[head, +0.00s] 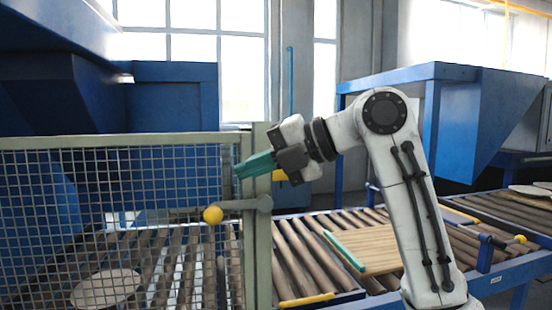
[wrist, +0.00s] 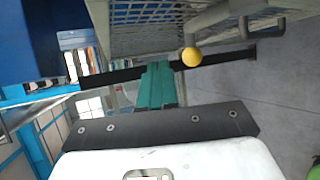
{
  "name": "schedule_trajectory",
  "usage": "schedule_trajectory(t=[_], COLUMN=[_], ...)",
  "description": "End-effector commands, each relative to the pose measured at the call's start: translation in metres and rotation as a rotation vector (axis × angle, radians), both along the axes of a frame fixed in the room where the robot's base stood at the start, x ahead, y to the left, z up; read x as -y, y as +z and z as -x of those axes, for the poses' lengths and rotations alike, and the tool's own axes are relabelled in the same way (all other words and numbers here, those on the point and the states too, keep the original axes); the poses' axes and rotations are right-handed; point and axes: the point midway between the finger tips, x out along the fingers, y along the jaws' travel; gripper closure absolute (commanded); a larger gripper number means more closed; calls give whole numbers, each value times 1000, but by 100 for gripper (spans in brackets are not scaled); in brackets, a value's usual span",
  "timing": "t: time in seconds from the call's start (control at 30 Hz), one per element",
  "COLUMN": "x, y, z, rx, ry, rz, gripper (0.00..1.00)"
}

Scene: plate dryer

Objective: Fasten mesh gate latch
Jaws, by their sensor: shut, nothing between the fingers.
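The mesh gate (head: 105,195) stands upright at the left of the head view, and its mesh also shows in the wrist view (wrist: 150,22). The latch is a grey lever (head: 240,204) with a yellow ball knob (head: 213,215). It lies nearly level, pivoting at the post on the right, with the knob to the left in front of the mesh. My gripper (head: 240,170) has teal fingers, shut and empty, above the lever and apart from it. In the wrist view the fingertips (wrist: 158,67) are just left of the knob (wrist: 192,57), with no clear contact.
Roller conveyors (head: 300,250) run behind the gate and to the right. A wooden board with a green edge (head: 370,247) lies on the rollers. A round plate (head: 105,288) lies behind the mesh. Blue machine housings (head: 470,110) stand on both sides. Grey floor (wrist: 255,110) is open in the wrist view.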

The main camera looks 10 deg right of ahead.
Motion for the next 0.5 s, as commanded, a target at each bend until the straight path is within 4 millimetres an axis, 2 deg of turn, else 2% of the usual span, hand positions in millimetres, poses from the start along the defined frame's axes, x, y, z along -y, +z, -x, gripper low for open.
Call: schedule_trajectory(t=[0.5], x=[-39], y=[-28], z=[0], rx=[-2], ry=[1], rz=[21], gripper=[100])
